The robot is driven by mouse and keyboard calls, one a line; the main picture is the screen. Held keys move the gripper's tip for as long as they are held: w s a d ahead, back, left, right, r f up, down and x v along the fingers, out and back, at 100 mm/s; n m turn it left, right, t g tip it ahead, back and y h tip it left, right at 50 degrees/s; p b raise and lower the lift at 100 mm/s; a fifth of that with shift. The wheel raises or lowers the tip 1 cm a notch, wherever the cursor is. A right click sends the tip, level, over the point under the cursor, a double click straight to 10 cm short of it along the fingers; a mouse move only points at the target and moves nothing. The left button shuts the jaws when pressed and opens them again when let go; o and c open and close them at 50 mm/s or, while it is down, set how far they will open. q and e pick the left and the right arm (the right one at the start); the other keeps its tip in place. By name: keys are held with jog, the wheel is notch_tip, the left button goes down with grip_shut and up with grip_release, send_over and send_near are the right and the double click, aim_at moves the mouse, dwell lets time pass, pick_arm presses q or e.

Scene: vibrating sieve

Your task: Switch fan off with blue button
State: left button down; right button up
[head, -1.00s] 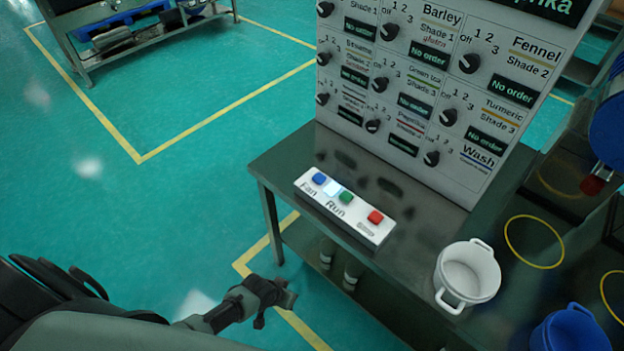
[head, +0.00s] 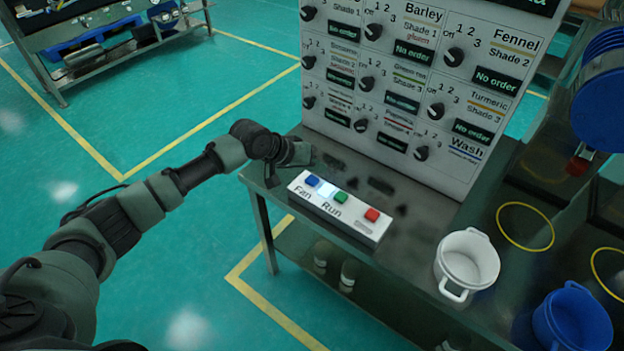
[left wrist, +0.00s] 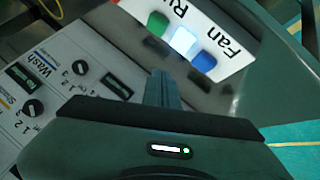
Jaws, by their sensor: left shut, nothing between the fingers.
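The white button box (head: 340,216) lies on the dark metal table (head: 420,235). Its blue button (head: 312,181) is at the left end, above the word "Fan", with a lit white square (head: 326,190) beside it. My left gripper (head: 302,154) is shut and empty, behind and slightly left of the blue button, apart from it. In the left wrist view its closed fingers (left wrist: 161,90) are at the centre, and the blue button (left wrist: 203,62) is up and right of them. My right gripper is not in view.
The box also has a green button (head: 341,198) and a red button (head: 372,214). A tall panel with knobs (head: 410,100) stands behind it. A white pot (head: 467,262) and a blue pot (head: 575,322) are to the right.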

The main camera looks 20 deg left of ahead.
pick_arm(q)
jog(key=shift+n+t, duration=0.3)
jog(key=shift+n, duration=0.3)
jog(key=w+a+r, duration=0.1)
jog(key=r, duration=0.1)
jog(key=w+a+r, duration=0.1)
jog(key=a, duration=0.1)
jog(key=shift+w+r, duration=0.4)
jog(key=b, duration=0.8)
send_over(309, 181)
notch_tip(309, 181, down, 7)
jog(key=shift+w, duration=0.15)
jog(key=shift+f, duration=0.9)
jog(key=shift+f, duration=0.1)
jog(key=shift+f, duration=0.3)
